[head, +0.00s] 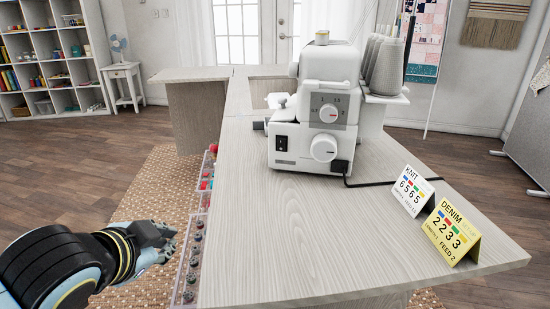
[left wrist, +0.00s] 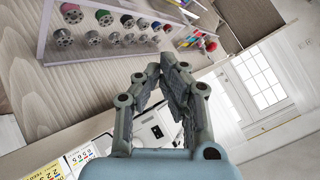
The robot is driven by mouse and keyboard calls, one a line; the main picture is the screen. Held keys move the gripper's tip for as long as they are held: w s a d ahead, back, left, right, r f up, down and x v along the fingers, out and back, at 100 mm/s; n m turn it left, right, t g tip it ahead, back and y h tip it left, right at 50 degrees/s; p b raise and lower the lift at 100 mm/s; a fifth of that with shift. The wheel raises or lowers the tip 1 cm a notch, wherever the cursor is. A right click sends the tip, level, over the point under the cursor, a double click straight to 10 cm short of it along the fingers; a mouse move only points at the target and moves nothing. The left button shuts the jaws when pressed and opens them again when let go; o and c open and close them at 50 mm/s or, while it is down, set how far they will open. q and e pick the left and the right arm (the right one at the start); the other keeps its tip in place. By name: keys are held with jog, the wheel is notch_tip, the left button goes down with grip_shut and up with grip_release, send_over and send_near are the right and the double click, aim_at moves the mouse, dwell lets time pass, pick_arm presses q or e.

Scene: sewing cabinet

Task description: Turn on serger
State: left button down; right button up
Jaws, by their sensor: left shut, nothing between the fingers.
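The white serger (head: 322,110) stands upright on the wooden cabinet top. A black rocker switch (head: 282,144) sits low on its left front face, left of a large white knob (head: 323,148). Thread cones (head: 387,66) stand at its right. My left gripper (head: 165,236) is left of the cabinet's edge, well apart from the serger. It is shut and empty. In the left wrist view its fingers (left wrist: 160,82) meet at the tips, and part of the white serger (left wrist: 155,130) shows behind them. The switch's on or off position cannot be told. My right gripper does not show.
A yellow denim card (head: 451,232) and a white knit card (head: 411,191) stand at the front right. A black cord (head: 385,183) runs right from the serger. A clear bobbin rack (head: 190,262) lines the cabinet's left edge. The front tabletop (head: 290,245) is clear.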

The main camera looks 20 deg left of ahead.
pick_arm(q)
jog(key=w+d+r+m+t+h, duration=0.1)
jog(key=w+r+m+t+h, duration=0.1)
jog(key=w+m, duration=0.1)
jog(key=w+d+r+m+t+h, duration=0.1)
jog(key=w+r+m+t+h, duration=0.1)
jog(key=w+r+m+t, duration=0.1)
jog(key=w+d+r+m+t+h, duration=0.1)
jog(key=w+r+m+t+h, duration=0.1)
jog(key=m, duration=0.5)
jog(key=shift+w+r+t+h, duration=0.15)
jog(key=shift+w+h, duration=0.1)
jog(key=shift+w, duration=0.35)
jog(key=shift+w+r+t+h, duration=0.15)
jog(key=shift+w+h, duration=0.1)
jog(key=shift+w, duration=0.35)
jog(key=d+m+h, duration=0.1)
jog(key=m, duration=0.1)
jog(key=d+m+h, duration=0.1)
jog(key=m+h, duration=0.1)
jog(key=d+m+g+h, duration=0.1)
jog(key=m+h, duration=0.1)
jog(key=shift+s, duration=0.35)
jog(key=shift+s+d+m+g+h, duration=0.1)
jog(key=shift+d+m+g+h, duration=0.1)
jog(key=shift+m+h, duration=0.25)
jog(key=shift+s+d+m+g+h, duration=0.1)
jog(key=shift+m+g+h, duration=0.1)
jog(key=shift+m+h, duration=0.2)
